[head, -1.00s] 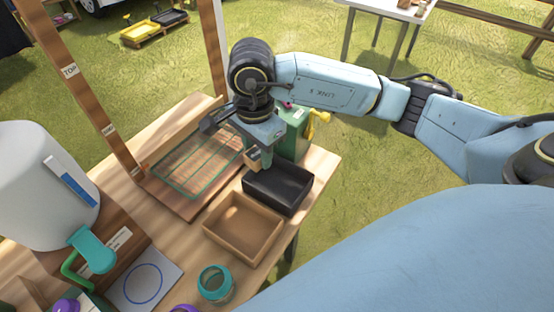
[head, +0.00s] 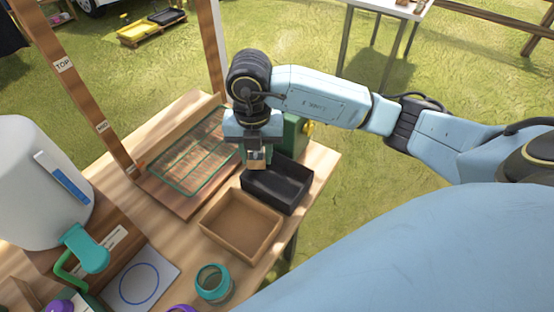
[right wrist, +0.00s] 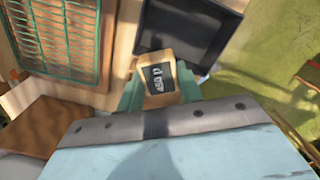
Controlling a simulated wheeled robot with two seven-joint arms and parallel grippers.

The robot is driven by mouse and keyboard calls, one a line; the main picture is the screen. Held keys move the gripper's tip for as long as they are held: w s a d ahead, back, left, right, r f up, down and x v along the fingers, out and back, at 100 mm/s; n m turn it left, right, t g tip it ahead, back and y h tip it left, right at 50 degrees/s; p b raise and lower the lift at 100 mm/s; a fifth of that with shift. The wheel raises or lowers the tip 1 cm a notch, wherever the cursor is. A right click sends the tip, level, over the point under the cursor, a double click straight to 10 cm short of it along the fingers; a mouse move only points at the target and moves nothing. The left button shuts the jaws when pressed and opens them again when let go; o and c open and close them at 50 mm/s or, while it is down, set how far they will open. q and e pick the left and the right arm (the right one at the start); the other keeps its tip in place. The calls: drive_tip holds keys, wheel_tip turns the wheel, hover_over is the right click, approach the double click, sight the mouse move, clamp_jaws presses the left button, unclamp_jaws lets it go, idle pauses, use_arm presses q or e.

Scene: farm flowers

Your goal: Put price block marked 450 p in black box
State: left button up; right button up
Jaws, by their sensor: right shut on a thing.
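My right gripper (head: 257,160) is shut on a small wooden price block (head: 257,158) with a dark label. In the right wrist view the block (right wrist: 159,78) sits between the green fingertips; its label is seen at a slant and I cannot read the number surely. The black box (head: 277,184) is an open tray on the table, just right of and below the gripper in the head view. It also shows in the right wrist view (right wrist: 187,30), just beyond the block. The block is at the box's near-left edge, apart from its floor. My left gripper is not in view.
A brown open box (head: 241,225) stands beside the black box. A board with a green wire grid (head: 190,160) lies to the left. A green container (head: 294,135) stands behind the gripper. A teal jar (head: 213,283) is at the front.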

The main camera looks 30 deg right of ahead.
drive_tip(key=m, duration=0.3)
drive_tip(key=f+m, duration=0.1)
drive_tip(key=m, duration=0.1)
drive_tip(key=shift+w+d+m, duration=0.1)
drive_tip(key=shift+m, duration=0.3)
drive_tip(key=shift+f, duration=0.15)
drive_tip(key=b, duration=0.1)
hover_over(259, 182)
drive_tip(key=s, duration=0.2)
drive_tip(key=shift+m, duration=0.3)
drive_tip(key=f, duration=0.3)
drive_tip(key=a+f, duration=0.1)
drive_tip(key=f, duration=0.1)
drive_tip(key=shift+f, duration=0.2)
wheel_tip(259, 182, down, 4)
drive_tip(key=shift+r+b, duration=0.1)
drive_tip(key=shift+b, duration=0.2)
drive_tip(key=shift+f, duration=0.45)
drive_tip(key=o, duration=0.6)
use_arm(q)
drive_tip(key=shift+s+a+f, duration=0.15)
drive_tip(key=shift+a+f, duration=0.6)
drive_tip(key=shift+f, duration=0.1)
use_arm(e)
drive_tip(key=shift+o, duration=0.5)
